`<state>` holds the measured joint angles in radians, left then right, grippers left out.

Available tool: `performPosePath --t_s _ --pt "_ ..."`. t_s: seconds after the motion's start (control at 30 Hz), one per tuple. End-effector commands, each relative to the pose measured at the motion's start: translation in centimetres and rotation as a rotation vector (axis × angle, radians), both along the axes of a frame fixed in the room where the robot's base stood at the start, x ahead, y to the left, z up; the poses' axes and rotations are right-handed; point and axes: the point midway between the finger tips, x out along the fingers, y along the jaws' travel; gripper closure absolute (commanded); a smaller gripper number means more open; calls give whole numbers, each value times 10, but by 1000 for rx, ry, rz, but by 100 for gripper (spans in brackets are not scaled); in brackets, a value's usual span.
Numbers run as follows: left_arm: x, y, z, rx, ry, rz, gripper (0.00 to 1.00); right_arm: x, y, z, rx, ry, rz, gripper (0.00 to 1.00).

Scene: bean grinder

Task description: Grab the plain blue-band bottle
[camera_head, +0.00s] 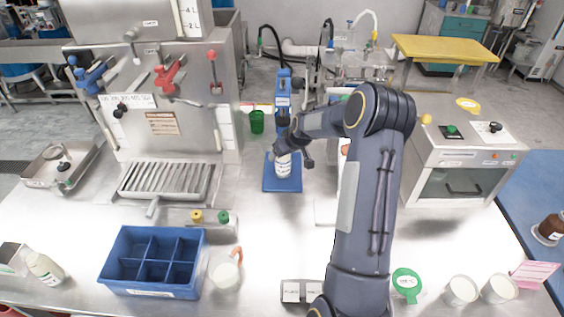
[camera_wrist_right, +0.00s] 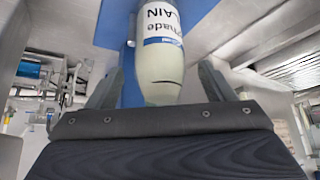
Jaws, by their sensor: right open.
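A pale bottle (camera_head: 283,167) stands upright on the blue base plate (camera_head: 270,187) of a blue stand (camera_head: 283,88). In the right wrist view the bottle (camera_wrist_right: 160,62) has a white label with a blue band and partly visible lettering ending in "AIN". My right gripper (camera_head: 291,152) is at the bottle. In the wrist view the gripper (camera_wrist_right: 160,85) is open, with one finger on each side of the bottle and a visible gap at each side. My left gripper is out of view.
A blue divided crate (camera_head: 150,292) stands at the front left, with another bottle (camera_head: 43,267) beyond it at the left. A green cup (camera_head: 257,122) is behind the stand's left side. White cups (camera_head: 461,290) stand at the front right.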

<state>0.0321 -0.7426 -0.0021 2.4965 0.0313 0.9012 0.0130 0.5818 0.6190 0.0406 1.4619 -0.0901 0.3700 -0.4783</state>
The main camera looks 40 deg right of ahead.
Motion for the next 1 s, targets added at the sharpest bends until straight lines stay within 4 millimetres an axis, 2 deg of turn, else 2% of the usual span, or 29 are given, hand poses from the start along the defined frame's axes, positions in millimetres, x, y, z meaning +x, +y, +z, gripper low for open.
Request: performPosePath --t_s 0.07,0.3,0.67,1.0 --pt "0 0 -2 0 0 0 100 3 0 -5 0 0 0 24" --pt "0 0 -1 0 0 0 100 4 0 -5 0 -1 -1 24" --pt "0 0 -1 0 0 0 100 4 0 -5 1 0 -1 72" --pt "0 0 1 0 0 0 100 4 1 2 0 -1 0 72"
